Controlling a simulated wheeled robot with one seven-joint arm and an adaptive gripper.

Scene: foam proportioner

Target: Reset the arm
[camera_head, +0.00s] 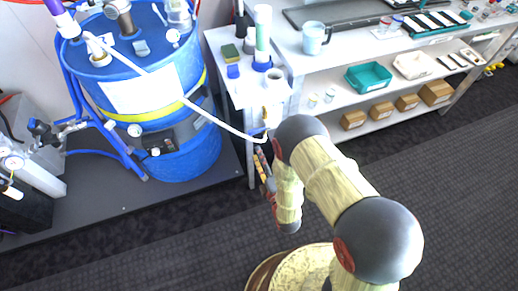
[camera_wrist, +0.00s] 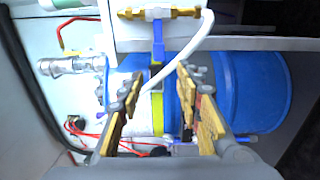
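My arm rises from the bottom right of the head view, and my gripper (camera_head: 262,168) hangs beside the small white side table. In the wrist view my gripper (camera_wrist: 160,98) has its two fingers well apart, with nothing clasped between them. The white hose (camera_wrist: 197,38) passes behind the gap between the fingers in the wrist view and seems to lie beyond them. In the head view the hose (camera_head: 205,116) runs from the blue drum (camera_head: 182,150) to a brass fitting (camera_head: 268,116) at the side table's edge.
The side table (camera_head: 243,92) carries bottles and a sponge close to my gripper. A long bench (camera_head: 350,55) with a mug (camera_head: 315,38) and lower shelf boxes stands at the back right. Open dark floor (camera_head: 440,160) lies at right.

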